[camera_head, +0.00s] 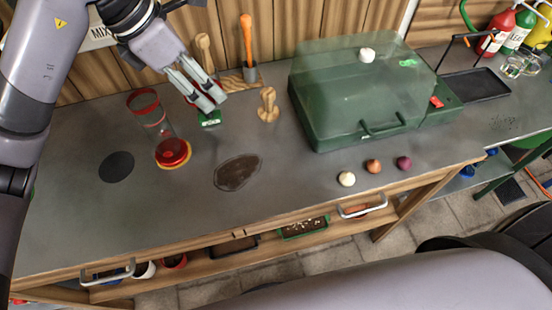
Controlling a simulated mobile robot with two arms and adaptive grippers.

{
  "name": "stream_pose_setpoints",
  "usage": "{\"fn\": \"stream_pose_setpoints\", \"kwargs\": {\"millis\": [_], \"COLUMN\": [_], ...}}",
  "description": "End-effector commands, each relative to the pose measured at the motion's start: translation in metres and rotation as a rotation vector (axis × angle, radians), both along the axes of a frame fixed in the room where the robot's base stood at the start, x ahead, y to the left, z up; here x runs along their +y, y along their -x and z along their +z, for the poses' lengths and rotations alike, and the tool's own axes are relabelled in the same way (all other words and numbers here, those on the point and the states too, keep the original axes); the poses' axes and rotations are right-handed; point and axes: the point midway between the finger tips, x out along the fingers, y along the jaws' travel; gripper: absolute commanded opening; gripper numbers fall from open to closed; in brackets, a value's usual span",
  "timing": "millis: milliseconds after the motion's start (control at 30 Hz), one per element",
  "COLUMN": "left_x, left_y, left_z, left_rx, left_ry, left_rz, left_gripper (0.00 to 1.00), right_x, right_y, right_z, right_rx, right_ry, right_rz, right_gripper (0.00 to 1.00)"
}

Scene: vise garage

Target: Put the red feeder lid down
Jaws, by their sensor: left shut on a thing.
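My left gripper (207,101) is above the back left of the grey worktop, its fingers pointing down and right. It is shut on the red feeder lid (203,91), of which only a little red shows between and beside the fingers. A clear feeder tube (151,114) with a red rim stands tilted in the picture to the left of the gripper, with a red and yellow base (173,153) at its lower end. A small green block (210,118) shows just under the fingertips; I cannot tell whether they touch. My right gripper is out of view.
A wooden peg (268,104) stands right of the gripper. A large green lidded box (362,100) fills the middle back. Three small balls (373,166) lie near the front edge.

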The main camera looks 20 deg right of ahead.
Motion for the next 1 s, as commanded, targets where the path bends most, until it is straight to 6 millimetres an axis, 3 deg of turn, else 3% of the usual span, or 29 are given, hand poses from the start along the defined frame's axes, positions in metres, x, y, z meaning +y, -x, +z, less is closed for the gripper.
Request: {"fn": "stream_pose_setpoints", "kwargs": {"millis": [167, 300, 400, 700, 1000], "left_x": [-0.001, -0.001, 0.000, 0.000, 0.000], "left_y": [-0.005, -0.004, -0.003, -0.004, -0.005], "left_z": [-0.012, -0.040, -0.068, -0.141, -0.168], "left_rx": [0.004, 0.008, 0.010, 0.007, 0.003], "left_ry": [-0.001, -0.001, -0.001, 0.000, -0.001], "left_rz": [0.022, 0.022, 0.021, 0.021, 0.020], "left_gripper": [0.36, 0.36, 0.36, 0.36, 0.36], "right_x": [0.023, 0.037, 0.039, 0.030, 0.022], "right_y": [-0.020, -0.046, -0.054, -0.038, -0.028], "right_z": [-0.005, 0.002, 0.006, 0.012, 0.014], "right_rx": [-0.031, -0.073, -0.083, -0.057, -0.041], "right_ry": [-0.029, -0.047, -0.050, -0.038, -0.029], "right_rz": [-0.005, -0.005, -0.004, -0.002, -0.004], "right_gripper": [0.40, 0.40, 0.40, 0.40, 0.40]}}
